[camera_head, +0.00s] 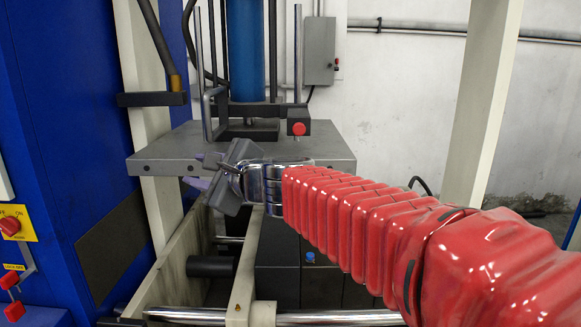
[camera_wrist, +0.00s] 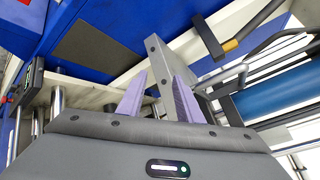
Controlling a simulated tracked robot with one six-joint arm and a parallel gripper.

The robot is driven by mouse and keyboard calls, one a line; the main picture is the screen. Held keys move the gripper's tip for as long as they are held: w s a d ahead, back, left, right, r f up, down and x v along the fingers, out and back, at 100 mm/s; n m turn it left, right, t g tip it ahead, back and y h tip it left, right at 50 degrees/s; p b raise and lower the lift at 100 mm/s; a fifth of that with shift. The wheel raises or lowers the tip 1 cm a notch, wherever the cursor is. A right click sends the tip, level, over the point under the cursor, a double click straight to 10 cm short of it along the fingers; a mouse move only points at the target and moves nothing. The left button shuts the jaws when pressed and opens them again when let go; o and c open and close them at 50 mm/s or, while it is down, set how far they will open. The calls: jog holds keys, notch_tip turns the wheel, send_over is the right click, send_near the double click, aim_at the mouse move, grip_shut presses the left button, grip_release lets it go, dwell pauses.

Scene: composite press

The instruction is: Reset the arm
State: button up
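My red bellows-covered arm reaches from the lower right towards the press in the head view. My gripper (camera_head: 212,186) is at its end, in front of the left part of the grey press plate (camera_head: 335,152). In the wrist view my gripper (camera_wrist: 159,77) shows two purple fingers standing apart, with nothing seen held between them. The plate's edge shows beyond the fingers. In the head view the fingers are mostly hidden behind the grey gripper body, and I cannot tell if they touch the plate.
A blue cabinet (camera_head: 70,110) with red buttons stands at the left. A blue cylinder (camera_head: 245,50) rises above the plate. A pale upright post (camera_head: 482,100) stands at the right. A shiny horizontal rod (camera_head: 340,318) crosses below the arm. A grey wall box (camera_head: 319,50) hangs behind.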

jog(key=s+d+f+n+g+h, duration=0.3)
jog(key=s+d+f+n, duration=0.35)
jog(key=f, duration=0.25)
jog(key=s+d+f+n+g+h, duration=0.2)
jog(key=s+d+f+n, duration=0.45)
jog(key=s+f, duration=0.2)
jog(key=s+d+f+n+h, duration=0.1)
jog(key=s+d+f+h, duration=0.1)
jog(key=s+d, duration=0.2)
jog(key=s+d+f+n+h, duration=0.1)
jog(key=s+d+f+h, duration=0.1)
jog(key=d, duration=0.8)
jog(key=s+d+f+n+h, duration=0.2)
jog(key=s+d+f+h, duration=0.1)
jog(key=s+d, duration=0.3)
jog(key=shift+s+d+f, duration=0.15)
jog(key=shift+d+f, duration=0.25)
jog(key=shift+d, duration=0.35)
